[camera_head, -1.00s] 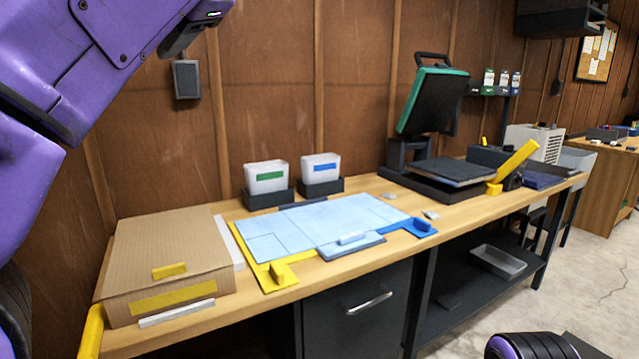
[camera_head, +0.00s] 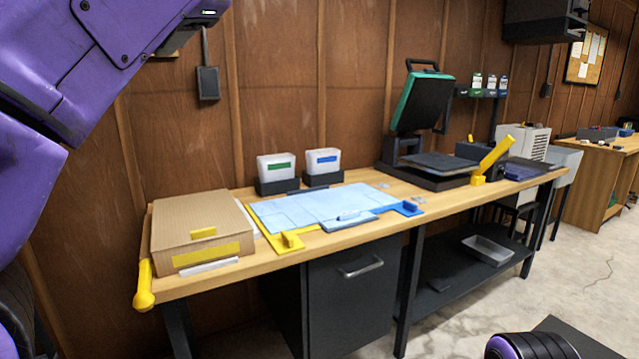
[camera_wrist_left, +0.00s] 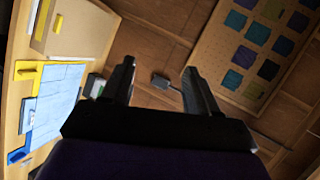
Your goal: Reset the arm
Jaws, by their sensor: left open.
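My left arm, purple, comes in from the upper left of the head view and is raised high, apart from the bench. Its gripper end is at the top edge there and mostly cut off. In the left wrist view my left gripper (camera_wrist_left: 160,88) is open, with two dark fingers spread and nothing between them. It faces the wooden wall, with the bench tilted at the left. Of my right arm, at most a purple and black part shows at the bottom right of the head view; its gripper is not visible.
The wooden workbench (camera_head: 300,250) holds a cardboard box (camera_head: 195,225), a light blue sheet (camera_head: 290,212), two white bins and a heat press (camera_head: 420,105). A yellow rounded piece (camera_head: 144,290) sits at the bench's left end. A swatch board (camera_wrist_left: 255,50) hangs on the wall.

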